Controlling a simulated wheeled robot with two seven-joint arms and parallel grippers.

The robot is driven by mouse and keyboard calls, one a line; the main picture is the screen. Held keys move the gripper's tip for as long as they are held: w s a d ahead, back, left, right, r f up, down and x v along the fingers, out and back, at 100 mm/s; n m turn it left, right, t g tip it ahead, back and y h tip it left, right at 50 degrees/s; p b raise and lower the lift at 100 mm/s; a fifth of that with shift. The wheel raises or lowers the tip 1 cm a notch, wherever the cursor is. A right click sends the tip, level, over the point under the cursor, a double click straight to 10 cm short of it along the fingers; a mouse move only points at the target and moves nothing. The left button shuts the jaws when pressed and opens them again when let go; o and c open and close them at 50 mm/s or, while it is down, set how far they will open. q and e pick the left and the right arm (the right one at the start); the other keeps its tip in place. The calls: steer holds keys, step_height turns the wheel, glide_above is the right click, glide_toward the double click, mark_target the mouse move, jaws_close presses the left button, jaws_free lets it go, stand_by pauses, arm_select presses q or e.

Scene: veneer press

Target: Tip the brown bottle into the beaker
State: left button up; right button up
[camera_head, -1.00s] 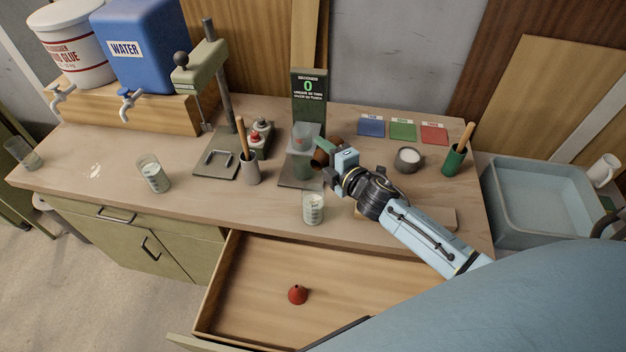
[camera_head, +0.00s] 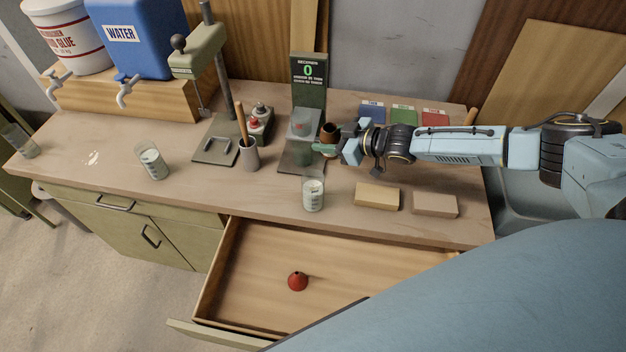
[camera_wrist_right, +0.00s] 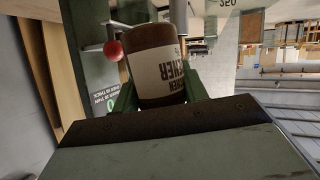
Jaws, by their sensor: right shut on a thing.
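The brown bottle (camera_head: 328,133) is held in my right gripper (camera_head: 326,148), which is shut on it. It looks roughly upright, above the bench and just right of the timer stand. In the right wrist view the bottle (camera_wrist_right: 155,60) sits between the green fingers, its pale label upside down in the picture. A glass beaker (camera_head: 313,195) with pale contents stands on the bench front, below and left of the gripper. Another beaker (camera_head: 153,163) stands further left, and a third (camera_head: 20,141) at the far left edge. My left gripper is out of view.
Two blocks (camera_head: 377,196) lie at the bench front. A press (camera_head: 200,55) and brush pot (camera_head: 248,156) stand left.

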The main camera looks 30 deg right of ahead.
mark_target(329, 127)
steer(key=shift+w+d+f+m+y, duration=0.1)
steer(key=shift+m+y, duration=0.3)
steer(key=shift+m, duration=0.2)
step_height(329, 127, up, 3)
steer(key=shift+f+p, duration=0.2)
steer(key=shift+p, duration=1)
steer(key=shift+r, duration=0.7)
